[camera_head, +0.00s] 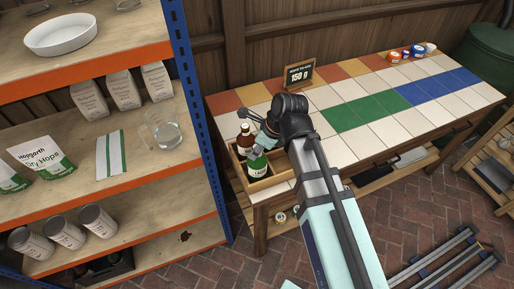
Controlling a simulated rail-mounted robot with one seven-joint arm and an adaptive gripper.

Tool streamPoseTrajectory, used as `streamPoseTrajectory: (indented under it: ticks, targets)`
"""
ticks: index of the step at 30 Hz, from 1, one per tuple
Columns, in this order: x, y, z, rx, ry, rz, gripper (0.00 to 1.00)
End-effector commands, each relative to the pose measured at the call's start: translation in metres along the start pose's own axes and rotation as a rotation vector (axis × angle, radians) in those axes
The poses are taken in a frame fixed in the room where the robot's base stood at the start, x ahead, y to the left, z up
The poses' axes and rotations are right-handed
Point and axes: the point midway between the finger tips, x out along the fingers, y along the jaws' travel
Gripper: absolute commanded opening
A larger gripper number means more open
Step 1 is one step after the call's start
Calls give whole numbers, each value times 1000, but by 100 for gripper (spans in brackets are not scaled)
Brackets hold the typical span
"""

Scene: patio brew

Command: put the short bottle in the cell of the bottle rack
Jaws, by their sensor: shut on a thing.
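The wooden bottle rack (274,182) stands on the left end of the tiled table. A green bottle with a green label (258,166) is upright at the rack's front cell. Its lower part lies within the rack's outline, and I cannot tell whether its base rests on the rack floor. My arm comes in from the lower right and covers part of the rack's right side.
A shelf unit (190,110) with a blue upright stands close on the rack's left. A small black sign (299,76) stands behind my wrist. Coloured cups (412,51) sit at the table's far end. The tiled tabletop (375,110) between is clear.

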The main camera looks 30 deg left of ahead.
Motion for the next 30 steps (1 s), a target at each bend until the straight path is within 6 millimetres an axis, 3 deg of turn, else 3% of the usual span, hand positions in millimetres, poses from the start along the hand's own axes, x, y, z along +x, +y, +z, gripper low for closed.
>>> streamPoseTrajectory:
  ticks: [1, 3, 17, 23, 30]
  targets:
    - [1, 0, 0, 0, 0, 1, 37]
    - [1, 0, 0, 0, 0, 0, 59]
    - [-6, 0, 1, 0, -1, -2, 59]
    - [-30, -1, 1, 0, -2, -3, 59]
    - [-72, -1, 1, 0, -2, -3, 59]
